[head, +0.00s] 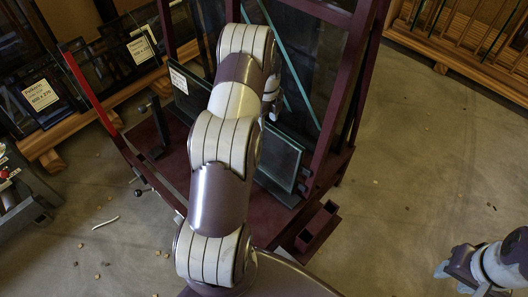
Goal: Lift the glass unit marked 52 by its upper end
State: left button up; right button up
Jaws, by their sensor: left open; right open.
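A glass unit (285,158) with a pale green edge stands low in the dark red tilting frame (340,100), partly hidden behind my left arm. A white label (178,78) shows on glass left of the arm. I cannot read a 52 on it or tell whether it is the same pane. My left arm reaches up the middle over the frame. Its gripper (272,101) is mostly hidden behind the arm, beside the glass; contact cannot be made out. My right gripper (457,268) is at the lower right, over bare floor, apart from the frame, and open.
Labelled dark panes (41,95) stand on a wooden rack at the left. Another wooden rack (470,60) is at the upper right. A dark machine (22,195) stands at the left edge. The concrete floor (430,150) on the right is clear; small scraps lie at the lower left.

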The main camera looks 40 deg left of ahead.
aim_at(267, 124)
pick_arm(q)
jog(key=f, duration=0.1)
jog(key=f+b, duration=0.1)
jog(key=f, duration=0.1)
jog(key=f+b, duration=0.1)
jog(key=f, duration=0.1)
jog(key=shift+w+a+f, duration=0.15)
jog(key=shift+w+a, duration=0.05)
jog(key=shift+a, duration=0.05)
grip_shut()
dwell(0.9)
jog(key=shift+w+r, duration=0.15)
jog(key=shift+r, duration=0.15)
